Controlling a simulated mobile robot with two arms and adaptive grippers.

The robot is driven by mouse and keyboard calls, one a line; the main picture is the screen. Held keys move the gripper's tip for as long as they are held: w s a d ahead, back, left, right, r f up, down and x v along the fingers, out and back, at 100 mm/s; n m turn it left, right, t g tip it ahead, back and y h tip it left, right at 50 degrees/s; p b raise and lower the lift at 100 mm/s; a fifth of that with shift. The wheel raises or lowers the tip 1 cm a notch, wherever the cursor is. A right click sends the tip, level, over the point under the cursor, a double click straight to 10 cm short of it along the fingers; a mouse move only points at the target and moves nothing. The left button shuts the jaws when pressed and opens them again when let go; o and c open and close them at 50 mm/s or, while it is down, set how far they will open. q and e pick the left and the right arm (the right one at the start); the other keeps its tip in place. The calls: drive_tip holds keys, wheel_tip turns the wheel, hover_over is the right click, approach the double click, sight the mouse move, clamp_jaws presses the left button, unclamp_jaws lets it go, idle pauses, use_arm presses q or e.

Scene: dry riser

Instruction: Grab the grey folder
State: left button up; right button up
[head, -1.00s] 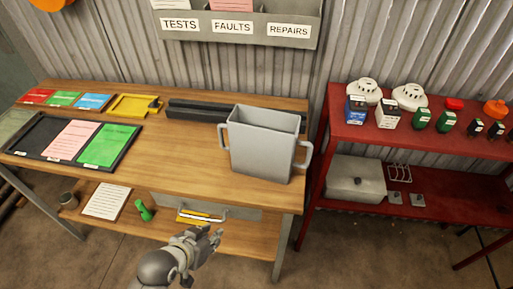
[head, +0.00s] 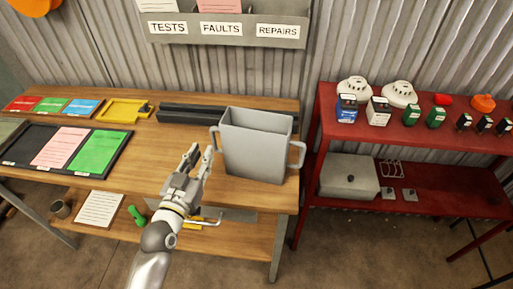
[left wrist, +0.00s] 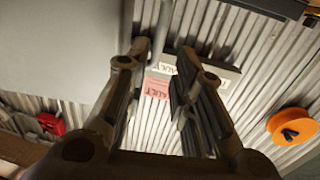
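The grey folder (head: 256,150) appears as a tall, open-topped grey holder with a loop handle on each side. It stands upright on the wooden workbench (head: 170,165) near its right end. My left gripper (head: 199,152) is over the bench just left of the folder's left handle, fingers pointing away and up. It is open, with nothing visible between the fingers (left wrist: 160,90). In the left wrist view, a large plain grey surface (left wrist: 60,45) at upper left seems to be the folder's side. My right gripper is not in view.
A dark tray (head: 25,160) with coloured cards lies at the bench's left. A yellow tray (head: 122,111) and a dark bar (head: 180,113) lie behind. A red shelf (head: 345,133) with detectors and small boxes stands right. A wall rack (head: 230,43) hangs above.

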sight(212, 138)
use_arm(q)
drive_tip(key=w, duration=0.2)
drive_tip(key=shift+w+d+p, duration=0.35)
drive_tip(key=w, duration=0.4)
drive_tip(key=shift+d+f+p, duration=0.2)
drive_tip(key=shift+d+p, duration=0.2)
drive_tip(key=shift+s, duration=0.1)
clamp_jaws()
drive_tip(key=shift+r, duration=0.1)
